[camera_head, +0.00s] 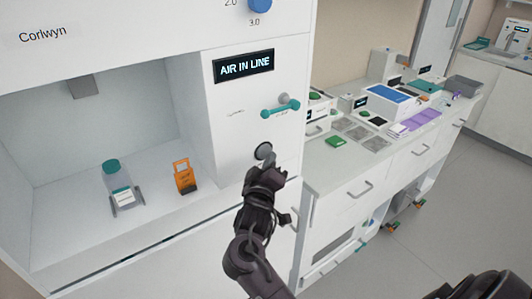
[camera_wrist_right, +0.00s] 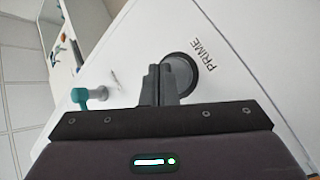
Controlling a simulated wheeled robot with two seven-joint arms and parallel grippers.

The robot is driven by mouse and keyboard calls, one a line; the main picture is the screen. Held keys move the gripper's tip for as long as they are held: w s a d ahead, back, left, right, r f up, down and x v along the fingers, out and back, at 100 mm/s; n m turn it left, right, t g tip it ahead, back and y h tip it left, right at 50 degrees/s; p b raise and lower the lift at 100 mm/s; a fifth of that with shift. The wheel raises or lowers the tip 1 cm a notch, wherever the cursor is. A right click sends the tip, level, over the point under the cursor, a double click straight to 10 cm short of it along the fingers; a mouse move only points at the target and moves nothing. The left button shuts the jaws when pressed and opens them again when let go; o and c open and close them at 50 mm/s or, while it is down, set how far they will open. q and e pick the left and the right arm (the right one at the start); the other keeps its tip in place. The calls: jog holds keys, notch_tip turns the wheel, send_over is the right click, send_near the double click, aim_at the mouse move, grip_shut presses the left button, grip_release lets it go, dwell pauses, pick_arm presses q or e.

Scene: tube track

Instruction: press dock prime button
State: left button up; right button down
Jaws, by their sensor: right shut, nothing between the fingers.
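The prime button (camera_wrist_right: 184,72) is a round dark button on the white dock panel, with the word PRIME printed beside it in the right wrist view. In the head view the button (camera_head: 263,151) shows as a grey disc below the AIR IN LINE display (camera_head: 243,66). My right gripper (camera_wrist_right: 160,84) is shut and empty, its fingertips at the button's left part in the wrist view. In the head view the right gripper (camera_head: 267,164) covers the button's lower edge. I cannot tell whether the tips touch it. My left gripper is not in view.
A teal-handled valve (camera_head: 281,107) sticks out of the panel above the button. A teal-capped bottle (camera_head: 116,180) and an orange item (camera_head: 184,176) stand in the open bay at left. A cluttered white counter (camera_head: 350,180) runs off to the right.

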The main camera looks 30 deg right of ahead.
jog(key=shift+w, duration=0.55)
dwell(0.4)
jog(key=shift+s, duration=0.1)
jog(key=shift+s+p, duration=0.8)
jog(key=shift+s, duration=0.05)
jog(key=s+p, duration=0.2)
jog(key=s, duration=0.1)
jog(key=s+p, duration=0.1)
jog(key=s, duration=0.1)
jog(key=shift+d, duration=0.25)
dwell(2.5)
